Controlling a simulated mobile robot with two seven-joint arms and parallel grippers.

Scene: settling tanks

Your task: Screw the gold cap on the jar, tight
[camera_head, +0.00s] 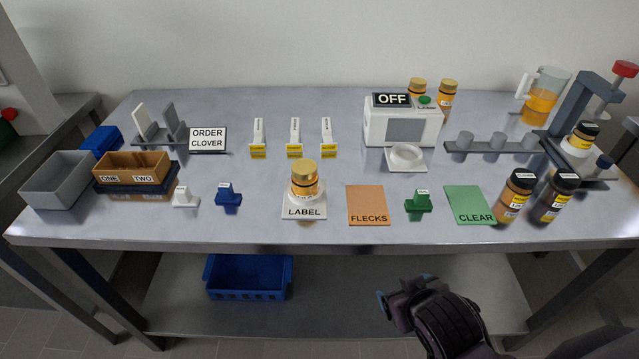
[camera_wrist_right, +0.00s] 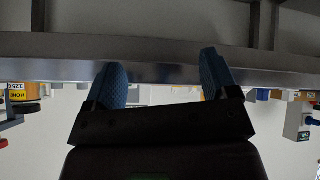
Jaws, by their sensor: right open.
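A honey jar (camera_head: 304,186) stands upright in the round white holder of the LABEL stand (camera_head: 304,211), near the middle front of the table. A gold cap (camera_head: 304,166) sits on top of it; how tight it is cannot be told. My right gripper (camera_head: 382,302) is in front of the table's front edge, below and to the right of the jar, and touches nothing. In the right wrist view its two blue fingers (camera_wrist_right: 164,85) are apart with nothing between them. My left gripper is not in view.
The orange FLECKS mat (camera_head: 367,204), green stamp (camera_head: 418,199) and green CLEAR mat (camera_head: 469,204) lie right of the jar. Two black-capped jars (camera_head: 517,195) stand at the right. A white machine reading OFF (camera_head: 401,124) is behind. Blue and white stamps (camera_head: 228,196) are left.

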